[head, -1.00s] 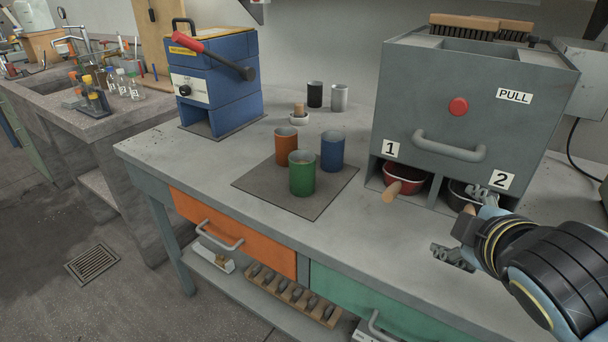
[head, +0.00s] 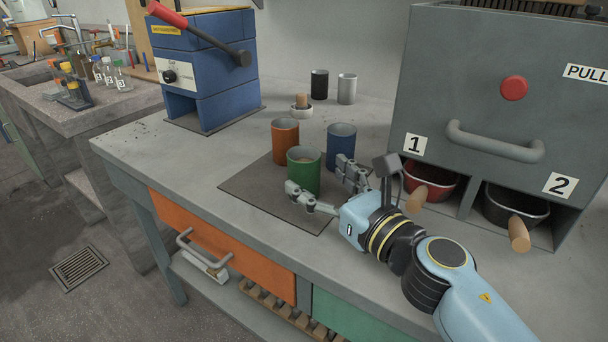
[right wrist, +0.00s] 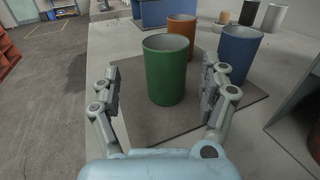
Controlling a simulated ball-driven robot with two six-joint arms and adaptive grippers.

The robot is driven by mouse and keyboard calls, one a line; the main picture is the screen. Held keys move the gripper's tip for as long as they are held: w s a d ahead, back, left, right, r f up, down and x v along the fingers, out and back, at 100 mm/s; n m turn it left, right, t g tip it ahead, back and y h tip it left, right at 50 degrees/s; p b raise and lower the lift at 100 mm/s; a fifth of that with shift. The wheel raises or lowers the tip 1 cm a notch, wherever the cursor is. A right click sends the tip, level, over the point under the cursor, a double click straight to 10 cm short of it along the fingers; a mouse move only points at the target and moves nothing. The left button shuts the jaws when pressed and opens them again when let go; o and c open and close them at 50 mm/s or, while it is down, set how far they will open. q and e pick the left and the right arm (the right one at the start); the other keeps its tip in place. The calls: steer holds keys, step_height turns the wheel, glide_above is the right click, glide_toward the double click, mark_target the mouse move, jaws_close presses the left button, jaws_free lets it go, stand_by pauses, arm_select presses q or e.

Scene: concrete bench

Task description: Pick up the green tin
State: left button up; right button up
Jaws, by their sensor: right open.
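The green tin (head: 304,168) stands upright on a dark square mat (head: 250,191) on the bench, open at the top. My right gripper (head: 322,182) is open just in front of it, its fingers spread toward either side of the tin. In the right wrist view the green tin (right wrist: 167,72) stands ahead, between and beyond the fingers of the right gripper (right wrist: 163,98), and looks apart from them. My left gripper is not in view.
An orange tin (head: 285,143) and a blue tin (head: 341,146) stand close behind the green one. A grey cabinet (head: 490,90) with red and black pans stands at the right. A blue press (head: 205,65) stands at the back left. The bench left of the mat is clear.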

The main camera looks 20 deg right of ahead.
mark_target(313, 171)
steer(key=x, duration=0.6)
steer(key=shift+w+d+f, duration=0.15)
steer(key=shift+d+f, duration=0.15)
steer(key=shift+d, duration=0.1)
steer(key=shift+r, duration=0.1)
steer(key=c, duration=1.5)
